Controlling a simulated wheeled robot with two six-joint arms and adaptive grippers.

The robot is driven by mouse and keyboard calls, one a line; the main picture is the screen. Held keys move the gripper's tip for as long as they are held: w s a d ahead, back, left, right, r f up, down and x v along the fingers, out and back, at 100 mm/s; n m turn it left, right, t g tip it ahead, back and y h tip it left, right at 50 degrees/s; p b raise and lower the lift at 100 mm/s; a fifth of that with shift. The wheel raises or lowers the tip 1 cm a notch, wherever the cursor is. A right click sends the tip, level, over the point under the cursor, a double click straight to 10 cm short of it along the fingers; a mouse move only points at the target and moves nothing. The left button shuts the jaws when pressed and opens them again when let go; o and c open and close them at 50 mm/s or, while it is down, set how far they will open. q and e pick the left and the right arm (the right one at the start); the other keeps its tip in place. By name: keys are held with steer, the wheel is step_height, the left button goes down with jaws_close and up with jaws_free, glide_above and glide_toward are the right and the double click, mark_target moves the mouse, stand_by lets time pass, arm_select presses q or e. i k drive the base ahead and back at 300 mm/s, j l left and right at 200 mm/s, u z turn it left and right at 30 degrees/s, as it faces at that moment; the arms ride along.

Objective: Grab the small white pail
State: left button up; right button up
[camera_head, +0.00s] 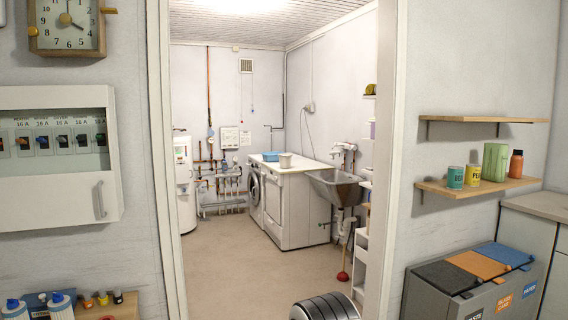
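A small white pail (286,160) stands on top of the white washing machines (300,169) in the room beyond the doorway. It looks small and far off, upright, beside a blue tub (271,156). Neither of my grippers shows in the head view.
The doorway's right frame (385,180) and left frame (163,180) border the opening. The floor (240,260) beyond is clear in the middle. A grey ribbed object (325,307) is at the bottom edge. A metal washtub basin (336,188) and plunger (343,276) are right of the machines.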

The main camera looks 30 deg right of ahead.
mark_target(285, 159)
steer(key=i+l+z, duration=0.4)
steer(key=i, duration=0.15)
steer(key=i+l+z, duration=0.15)
steer(key=i+z, duration=0.7)
steer(key=i, duration=0.3)
steer(key=i+j+u, duration=0.2)
steer(key=i, duration=0.4)
steer(key=i+u, duration=0.25)
steer(key=i, duration=0.35)
steer(key=i+u, duration=0.2)
steer(key=i, duration=0.35)
steer(key=i+l+u, duration=0.2)
steer(key=i, duration=0.4)
steer(key=i+l+u, duration=0.25)
steer(key=i, duration=0.35)
steer(key=i+z, duration=0.1)
steer(key=i, duration=0.45)
steer(key=i+j+z, duration=0.1)
steer(key=i, duration=0.4)
steer(key=i+j, duration=0.1)
steer(key=i, duration=0.45)
steer(key=i+j+z, duration=0.15)
steer(key=i, duration=0.35)
steer(key=i+j+z, duration=0.1)
steer(key=i, duration=0.45)
